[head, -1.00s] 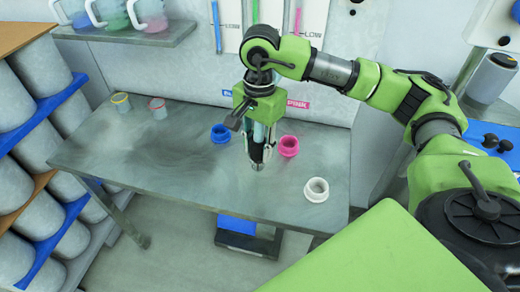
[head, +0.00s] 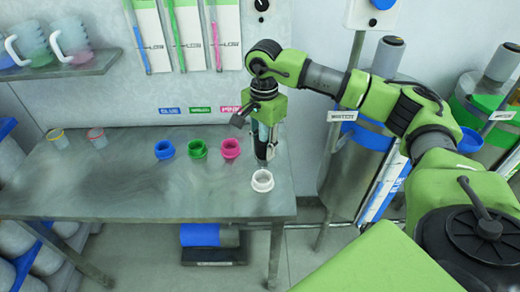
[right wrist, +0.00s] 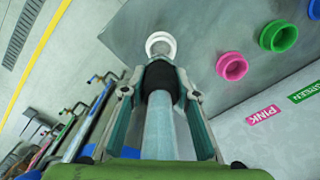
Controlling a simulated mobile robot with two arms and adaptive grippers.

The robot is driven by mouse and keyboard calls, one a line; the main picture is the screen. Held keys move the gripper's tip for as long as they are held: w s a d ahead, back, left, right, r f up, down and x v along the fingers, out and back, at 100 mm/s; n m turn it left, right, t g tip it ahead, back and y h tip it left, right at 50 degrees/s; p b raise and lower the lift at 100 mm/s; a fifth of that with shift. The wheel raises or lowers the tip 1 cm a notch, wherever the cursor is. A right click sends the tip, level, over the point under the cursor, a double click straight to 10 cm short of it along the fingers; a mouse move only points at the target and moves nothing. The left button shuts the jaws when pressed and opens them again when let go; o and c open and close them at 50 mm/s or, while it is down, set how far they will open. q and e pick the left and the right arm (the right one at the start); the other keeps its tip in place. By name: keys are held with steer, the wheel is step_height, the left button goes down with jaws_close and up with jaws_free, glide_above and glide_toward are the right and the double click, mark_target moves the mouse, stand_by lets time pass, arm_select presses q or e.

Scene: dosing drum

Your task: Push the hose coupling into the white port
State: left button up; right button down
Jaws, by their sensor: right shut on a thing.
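The white port (head: 262,181) is a ring-shaped fitting near the right front corner of the metal table. My right gripper (head: 264,154) points down just behind and above it in the head view. In the right wrist view my gripper (right wrist: 159,92) is shut on the hose coupling (right wrist: 160,78), a dark sleeve on a pale teal hose (right wrist: 159,130). The coupling's grey tip overlaps the near side of the white port (right wrist: 160,41) in that view. I cannot tell whether they touch. My left gripper is not in view.
Pink (head: 230,148), green (head: 197,149) and blue (head: 165,149) ports stand in a row left of the gripper. Two small cups (head: 97,138) stand at the table's left. A metal drum (head: 356,150) is right of the table. The table's middle front is clear.

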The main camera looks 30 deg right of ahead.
mark_target(263, 167)
steer(key=shift+d+f, duration=0.1)
steer(key=shift+w+f+b, duration=0.2)
steer(key=shift+f+b, duration=0.1)
steer(key=shift+f, duration=0.2)
steer(key=shift+w+f+b, duration=0.2)
steer(key=shift+f+b, duration=0.05)
steer(key=shift+f, duration=0.2)
steer(key=shift+s+f+b, duration=0.2)
steer(key=shift+f+b, duration=0.45)
steer(key=shift+f, duration=0.3)
steer(key=shift+w+f, duration=0.1)
steer(key=shift+f, duration=0.45)
steer(key=shift+f+b, duration=0.3)
steer(key=shift+b, duration=0.4)
steer(key=shift+f, duration=0.2)
steer(key=shift+f+b, duration=0.45)
steer(key=shift+b, duration=0.1)
steer(key=shift+f, duration=0.1)
steer(key=shift+f+b, duration=0.9)
steer(key=shift+f, duration=0.1)
